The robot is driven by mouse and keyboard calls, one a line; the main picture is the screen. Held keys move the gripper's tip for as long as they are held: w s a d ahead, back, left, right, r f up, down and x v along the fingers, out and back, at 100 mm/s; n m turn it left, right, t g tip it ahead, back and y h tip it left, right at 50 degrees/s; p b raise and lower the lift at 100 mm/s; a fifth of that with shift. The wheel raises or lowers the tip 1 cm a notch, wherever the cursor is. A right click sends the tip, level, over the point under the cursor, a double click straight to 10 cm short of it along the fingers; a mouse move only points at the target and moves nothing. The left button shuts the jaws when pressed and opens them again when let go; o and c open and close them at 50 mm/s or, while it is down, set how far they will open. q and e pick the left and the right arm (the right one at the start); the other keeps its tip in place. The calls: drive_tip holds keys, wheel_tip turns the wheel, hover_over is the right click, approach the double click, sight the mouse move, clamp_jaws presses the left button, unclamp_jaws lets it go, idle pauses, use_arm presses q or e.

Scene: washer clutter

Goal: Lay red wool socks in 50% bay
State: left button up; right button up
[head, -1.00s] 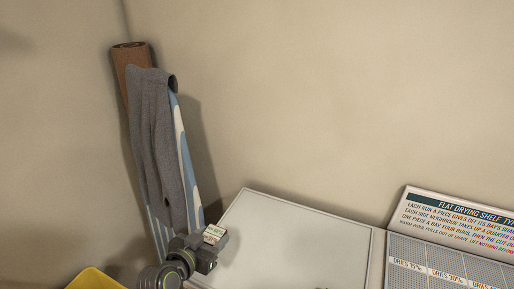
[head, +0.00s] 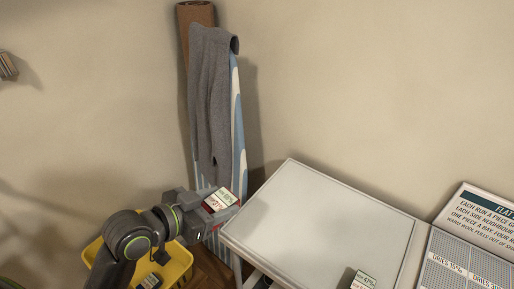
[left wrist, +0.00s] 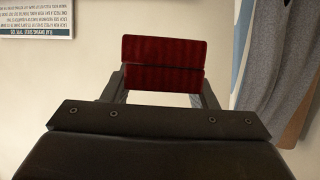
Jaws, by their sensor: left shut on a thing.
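The red wool socks (left wrist: 163,78) show in the left wrist view as a folded dark red piece between my fingers. My left gripper (head: 214,206) is shut on them, in the air beside the left corner of a white top. In the head view only a little red of the socks shows, beside a white tag with a blurred percentage. The drying shelf (head: 462,264) is at the lower right, a grey perforated surface with "DRIES" labels, partly cut off. No label reading 50% can be made out. My right gripper is not in view.
The white top (head: 320,205) is mostly bare; a dark tagged item (head: 360,281) shows at its front. A yellow basket (head: 178,264) stands below my left arm. A grey cloth (head: 210,100) hangs over a blue-white board against the wall. A sign (head: 482,215) stands behind the shelf.

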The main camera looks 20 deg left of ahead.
use_arm(q)
drive_tip(key=d+r+m+g+h, duration=0.3)
drive_tip(key=d+m+g, duration=0.1)
drive_tip(key=d, duration=0.3)
drive_tip(key=d+r+m+g+h, duration=0.3)
drive_tip(key=d+r+m, duration=0.1)
drive_tip(key=d, duration=0.3)
drive_tip(key=shift+w+d+f+m+g+h, duration=0.5)
drive_tip(key=shift+w+d+f+m+g, duration=1.45)
drive_tip(key=shift+f+m+g, duration=0.5)
drive_tip(key=w+a+r+n+t+y, duration=0.35)
drive_tip(key=w+a+n+t, duration=0.4)
drive_tip(key=n+t, duration=0.25)
drive_tip(key=s+a+r+n+t+y, duration=0.1)
drive_tip(key=a+r+n+t+y, duration=0.4)
drive_tip(key=a+n+y, duration=0.45)
drive_tip(key=d+f+m+g+h, duration=0.1)
drive_tip(key=d+f+m+h, duration=0.1)
drive_tip(key=f, duration=0.9)
drive_tip(key=d+f+m+g+h, duration=0.1)
drive_tip(key=d+f+m+h, duration=0.1)
drive_tip(key=f, duration=0.9)
drive_tip(key=shift+w+f+m, duration=0.2)
drive_tip(key=shift+w+m, duration=0.15)
drive_tip(key=shift+m, duration=0.05)
